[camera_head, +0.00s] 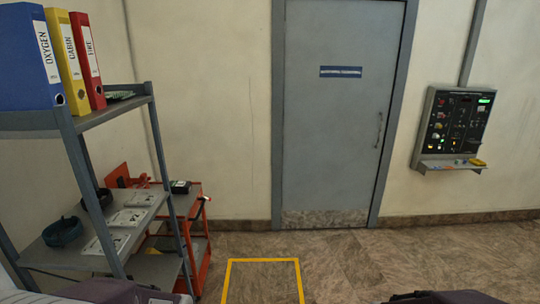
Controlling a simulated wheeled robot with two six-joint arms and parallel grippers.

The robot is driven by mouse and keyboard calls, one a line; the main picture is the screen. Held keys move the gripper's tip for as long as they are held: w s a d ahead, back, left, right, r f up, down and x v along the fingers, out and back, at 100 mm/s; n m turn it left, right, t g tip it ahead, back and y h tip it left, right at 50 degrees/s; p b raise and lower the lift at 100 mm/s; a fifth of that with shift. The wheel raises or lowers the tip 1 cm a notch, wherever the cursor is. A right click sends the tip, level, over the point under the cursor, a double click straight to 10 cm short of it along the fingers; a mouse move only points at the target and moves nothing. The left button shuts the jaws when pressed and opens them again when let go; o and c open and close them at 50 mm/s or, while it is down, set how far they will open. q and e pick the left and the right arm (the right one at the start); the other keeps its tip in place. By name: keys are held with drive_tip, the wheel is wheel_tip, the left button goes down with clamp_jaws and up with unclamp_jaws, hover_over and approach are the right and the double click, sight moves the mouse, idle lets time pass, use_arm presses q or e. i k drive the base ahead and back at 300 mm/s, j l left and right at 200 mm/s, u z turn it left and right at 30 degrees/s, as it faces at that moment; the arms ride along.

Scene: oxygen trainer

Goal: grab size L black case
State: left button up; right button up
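No thing in view can be read as a size L black case. A small dark box (180,187) with a pale label sits on the red cart at the left, its lettering too small to read. A dark rounded item (97,199) and a dark teal rounded item (63,232) rest on the middle level of the grey rack, beside flat white labelled plates (128,217). Neither of my grippers shows; only dark parts, likely of my arms, show at the bottom edge.
The grey rack (140,268) stands close at the left, with blue, yellow and red binders (85,60) on top. The red cart (205,262) is behind it. A yellow floor outline (262,261) lies before a closed grey door (340,120). A control panel (455,125) hangs at right.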

sight(177, 187)
drive_tip(key=i+l, duration=0.1)
drive_tip(key=i, duration=0.5)
drive_tip(key=i+l+u, duration=0.15)
drive_tip(key=i, duration=0.45)
drive_tip(key=i+l, duration=0.1)
drive_tip(key=i, duration=0.5)
drive_tip(key=i+l+u, duration=0.15)
drive_tip(key=i+u, duration=0.3)
drive_tip(key=i+l+u, duration=0.2)
drive_tip(key=u, duration=0.2)
drive_tip(key=i+l+u, duration=0.6)
drive_tip(key=l+u, duration=0.25)
drive_tip(key=i+l+u, duration=0.15)
drive_tip(key=l+u, duration=0.3)
drive_tip(key=i+l+u, duration=0.2)
drive_tip(key=i+l, duration=0.25)
drive_tip(key=i, duration=0.15)
